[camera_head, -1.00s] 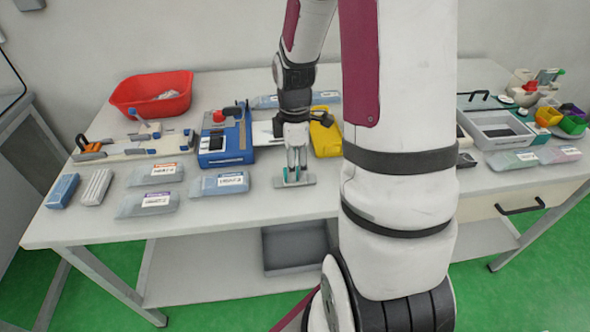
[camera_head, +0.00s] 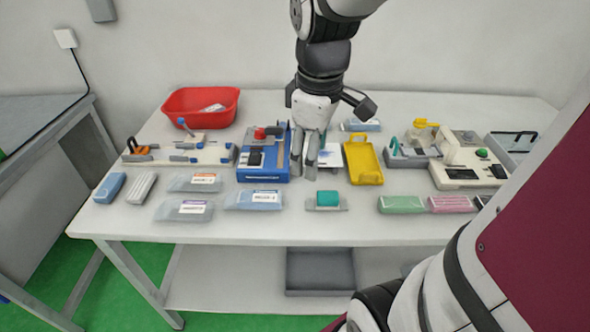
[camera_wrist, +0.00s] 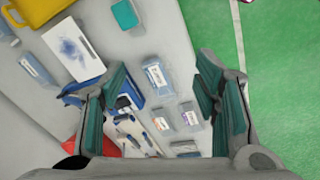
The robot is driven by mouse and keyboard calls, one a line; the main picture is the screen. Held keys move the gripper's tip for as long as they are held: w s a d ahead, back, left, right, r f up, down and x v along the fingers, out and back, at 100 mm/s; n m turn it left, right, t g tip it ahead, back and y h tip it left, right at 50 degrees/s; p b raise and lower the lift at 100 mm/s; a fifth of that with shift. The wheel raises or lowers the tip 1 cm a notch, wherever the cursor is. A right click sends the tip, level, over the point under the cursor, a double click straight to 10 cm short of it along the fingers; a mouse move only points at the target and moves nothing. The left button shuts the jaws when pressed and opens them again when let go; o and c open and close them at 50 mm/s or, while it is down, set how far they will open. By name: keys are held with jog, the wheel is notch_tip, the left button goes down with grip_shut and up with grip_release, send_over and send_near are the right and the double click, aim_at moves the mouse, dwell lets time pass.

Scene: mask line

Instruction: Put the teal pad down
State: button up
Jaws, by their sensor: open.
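The teal pad (camera_head: 327,199) rests on a small grey plate (camera_head: 342,206) near the front edge of the table, right of the bags. The pad also shows at the top of the wrist view (camera_wrist: 125,14), apart from the fingers. My gripper (camera_head: 304,166) is above the table behind and left of the pad, close to the blue device (camera_head: 262,172) in the picture. In the wrist view my gripper (camera_wrist: 163,82) has its fingers wide apart with nothing between them.
Several labelled bags (camera_head: 255,199) lie left of the pad. A yellow tray (camera_head: 363,161) stands behind it, and green (camera_head: 400,204) and pink (camera_head: 451,204) packs lie to the right. A red bin (camera_head: 200,106) is at the back left. The table's front strip is bare.

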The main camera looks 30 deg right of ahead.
jog(key=s+a+r+m+t, duration=0.1)
jog(key=s+a+r+m, duration=0.1)
jog(key=s+a+m, duration=0.1)
jog(key=s+a+r+m+t, duration=0.1)
jog(key=s+a+r+m, duration=0.1)
jog(key=s+a, duration=0.3)
jog(key=s+m, duration=0.1)
jog(key=s, duration=0.2)
jog(key=shift+a+r+t+y, duration=0.3)
jog(key=shift+y, duration=0.1)
jog(key=shift+r+p, duration=0.5)
jog(key=shift+r, duration=0.2)
jog(key=shift+o, duration=0.5)
jog(key=shift+m, duration=0.3)
